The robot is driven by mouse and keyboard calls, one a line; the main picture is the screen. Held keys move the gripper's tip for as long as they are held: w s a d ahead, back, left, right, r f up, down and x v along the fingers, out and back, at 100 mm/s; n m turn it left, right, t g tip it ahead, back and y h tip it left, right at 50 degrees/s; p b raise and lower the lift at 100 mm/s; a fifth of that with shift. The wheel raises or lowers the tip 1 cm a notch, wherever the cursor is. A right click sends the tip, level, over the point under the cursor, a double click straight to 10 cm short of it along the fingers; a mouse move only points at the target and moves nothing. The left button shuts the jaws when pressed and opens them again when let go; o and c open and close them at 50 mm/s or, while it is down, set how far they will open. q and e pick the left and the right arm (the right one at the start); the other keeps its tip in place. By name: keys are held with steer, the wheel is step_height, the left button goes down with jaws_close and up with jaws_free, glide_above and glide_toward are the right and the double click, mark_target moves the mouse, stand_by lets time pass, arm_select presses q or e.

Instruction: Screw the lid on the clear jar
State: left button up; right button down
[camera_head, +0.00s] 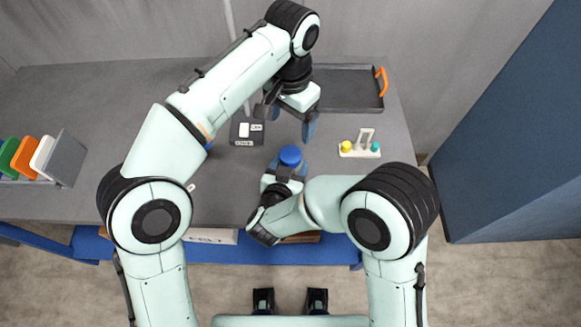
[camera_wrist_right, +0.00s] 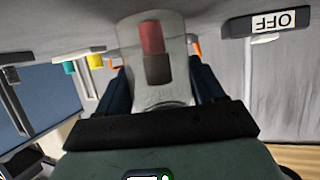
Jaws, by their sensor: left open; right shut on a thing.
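The clear jar (camera_wrist_right: 160,90) is between the blue fingers of my right gripper (camera_wrist_right: 158,72) in the right wrist view, with a red and dark brown content showing through its wall. In the head view a round blue lid (camera_head: 290,156) shows from above at my right gripper (camera_head: 288,168), over the jar's place. The jar's body is mostly hidden there. I cannot tell how tightly the lid sits. My left gripper (camera_head: 288,122) is open and empty, a little beyond the lid and apart from it.
A dark tray (camera_head: 345,108) with an orange handle lies at the back right. A small stand (camera_head: 358,153) with yellow and teal knobs is right of the jar. A dark switch box (camera_head: 247,131) is to its left. A rack of coloured panels (camera_head: 66,158) stands far left.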

stand_by(0.3)
steer(key=shift+c, duration=0.2)
jaws_free()
steer(key=v, duration=1.3)
steer(key=shift+s+r, duration=0.15)
steer(key=shift+r, duration=0.05)
